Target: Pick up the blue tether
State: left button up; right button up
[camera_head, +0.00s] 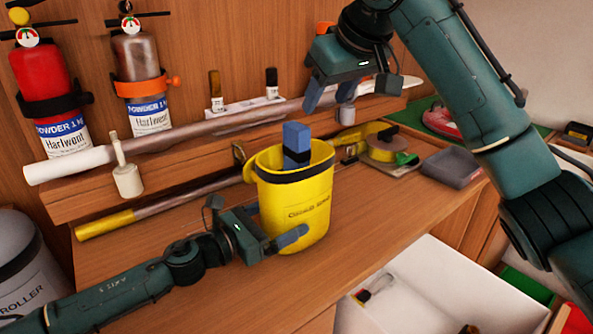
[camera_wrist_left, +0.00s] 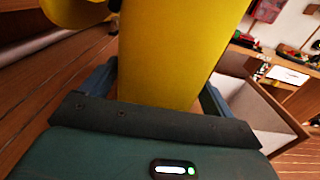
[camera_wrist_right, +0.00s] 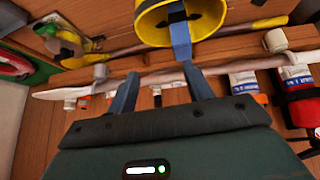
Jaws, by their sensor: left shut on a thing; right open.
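The blue tether (camera_head: 297,137) is a blue strap with a black band, standing up out of the mouth of a yellow bucket (camera_head: 310,205); its lower part is hidden inside. In the right wrist view the tether (camera_wrist_right: 181,42) shows beyond my fingers, nearer the right finger. My left gripper (camera_head: 272,226) is shut on the bucket's lower side, and the bucket's yellow wall (camera_wrist_left: 165,60) fills the space between its fingers. My right gripper (camera_head: 348,90) is open and empty, above and to the right of the tether, apart from it.
A long pole (camera_head: 220,122) lies along the raised shelf behind the bucket. A red extinguisher (camera_head: 45,90) and a grey extinguisher (camera_head: 140,75) stand at the left. A tape roll (camera_head: 381,146) and grey tray (camera_head: 452,166) lie right of the bucket. An open white drawer (camera_head: 440,290) is in front.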

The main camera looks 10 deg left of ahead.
aim_at(299, 126)
jog(key=shift+g, duration=0.5)
jog(key=a+f, duration=0.2)
jog(key=f, duration=0.1)
jog(key=w+a+f, duration=0.1)
jog(key=a+f, duration=0.1)
jog(key=f, duration=0.1)
jog(key=w+a+f, duration=0.1)
jog(key=a+f, duration=0.1)
jog(key=shift+f, duration=0.4)
jog(key=shift+c, duration=0.3)
grip_shut()
jog(key=shift+r, duration=0.1)
